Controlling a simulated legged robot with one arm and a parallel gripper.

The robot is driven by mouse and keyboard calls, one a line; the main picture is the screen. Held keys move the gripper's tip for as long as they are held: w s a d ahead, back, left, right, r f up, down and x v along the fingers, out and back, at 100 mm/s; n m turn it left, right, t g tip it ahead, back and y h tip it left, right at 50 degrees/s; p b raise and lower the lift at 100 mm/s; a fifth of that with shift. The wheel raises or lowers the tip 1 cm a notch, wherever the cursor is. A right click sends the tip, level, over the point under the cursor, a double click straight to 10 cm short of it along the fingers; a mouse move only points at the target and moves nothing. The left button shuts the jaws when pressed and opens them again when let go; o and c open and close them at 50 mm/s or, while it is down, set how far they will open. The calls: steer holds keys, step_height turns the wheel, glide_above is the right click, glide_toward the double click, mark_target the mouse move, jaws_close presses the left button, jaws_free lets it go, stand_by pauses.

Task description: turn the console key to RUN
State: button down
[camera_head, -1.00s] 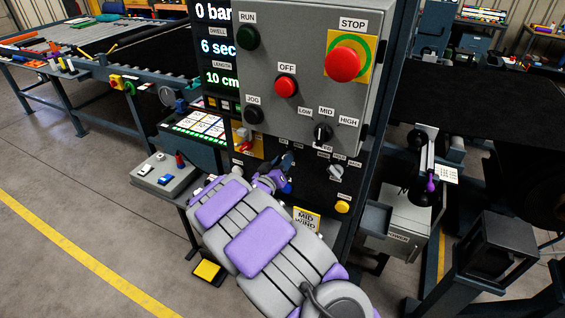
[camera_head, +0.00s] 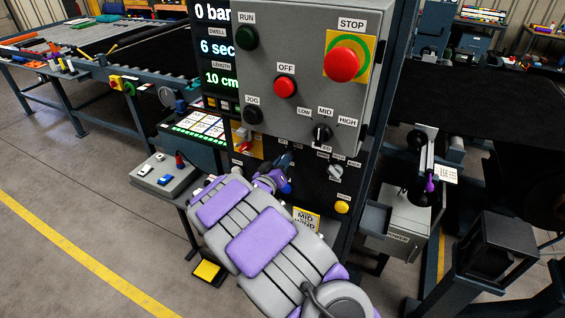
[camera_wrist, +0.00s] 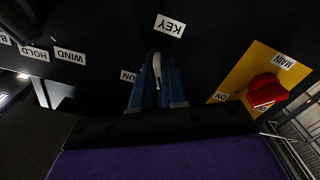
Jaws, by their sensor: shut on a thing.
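The console key (camera_wrist: 157,68) is a slim silver piece on the black lower panel, under the white KEY label (camera_wrist: 168,25) in the wrist view. That view shows the panel upside down. My gripper (camera_wrist: 158,88) has blue fingers, shut on the key from both sides. A RUN label (camera_wrist: 128,76) beside the fingers is partly hidden. In the head view my gripper (camera_head: 286,165) reaches the console's lower panel, and the arm and fingers hide the key. The key's exact turn cannot be told.
A yellow plate with the red MAIN switch (camera_wrist: 267,92) is close beside my fingers. A grey selector (camera_head: 336,171) and yellow button (camera_head: 342,207) sit to the right.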

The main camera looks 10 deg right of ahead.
steer(key=shift+m, duration=0.3)
steer(key=m+b, duration=0.4)
steer(key=m, duration=0.1)
steer(key=m+b, duration=0.4)
steer(key=m, duration=0.2)
steer(key=shift+s+d+f, duration=0.15)
steer(key=shift+s+d, duration=0.05)
steer(key=shift+m, duration=0.3)
steer(key=c, duration=1.3)
jaws_free()
steer(key=shift+o, duration=0.2)
steer(key=shift+s+a, duration=0.1)
steer(key=p+v, duration=0.2)
steer(key=v, duration=1.5)
steer(key=shift+a, duration=0.15)
